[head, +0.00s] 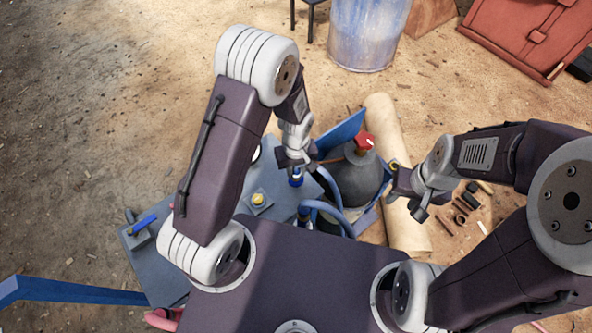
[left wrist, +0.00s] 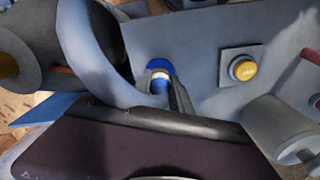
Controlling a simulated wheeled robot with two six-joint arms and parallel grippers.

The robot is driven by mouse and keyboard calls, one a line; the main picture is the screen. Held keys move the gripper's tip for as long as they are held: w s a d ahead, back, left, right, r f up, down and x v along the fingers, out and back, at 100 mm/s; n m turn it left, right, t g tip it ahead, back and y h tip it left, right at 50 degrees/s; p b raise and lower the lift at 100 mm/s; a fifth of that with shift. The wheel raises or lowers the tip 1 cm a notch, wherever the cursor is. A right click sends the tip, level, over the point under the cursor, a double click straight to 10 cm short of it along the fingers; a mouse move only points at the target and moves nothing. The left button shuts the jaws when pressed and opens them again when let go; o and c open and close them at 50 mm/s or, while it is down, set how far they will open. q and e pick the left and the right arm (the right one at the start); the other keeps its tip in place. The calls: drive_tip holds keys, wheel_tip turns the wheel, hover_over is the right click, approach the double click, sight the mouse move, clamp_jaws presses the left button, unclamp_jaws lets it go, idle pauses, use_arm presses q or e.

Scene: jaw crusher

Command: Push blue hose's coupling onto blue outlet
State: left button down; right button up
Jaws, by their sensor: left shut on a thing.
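My left gripper (head: 296,164) points down over the grey machine panel (head: 232,180), shut on what looks like the blue hose's coupling; the fingers hide most of it. A blue piece (head: 296,182) shows just below the fingertips. In the left wrist view a blue collar with a white band (left wrist: 160,72) stands at the panel beside a dark finger; whether coupling and outlet are fully seated cannot be told. A blue-grey hose (left wrist: 88,45) arcs at left there, and blue hose (head: 330,186) curves right of the gripper. My right gripper (head: 407,190) hangs right of the grey cylinder, its jaws unclear.
A yellow button (head: 258,200) sits on the panel, left of a second blue fitting (head: 304,212) with a hose. A grey cylinder with a red knob (head: 365,143) stands close to the right of the left gripper. A blue barrel (head: 366,30) and red case (head: 530,35) are behind.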

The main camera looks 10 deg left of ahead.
sight(296, 169)
use_arm(q)
drive_tip(key=shift+f+b, duration=0.3)
drive_tip(key=shift+f, duration=0.3)
idle(0.5)
drive_tip(key=c, duration=1.1)
unclamp_jaws()
drive_tip(key=shift+r, duration=0.1)
wheel_tip(296, 169, up, 9)
drive_tip(key=shift+p, duration=1.25)
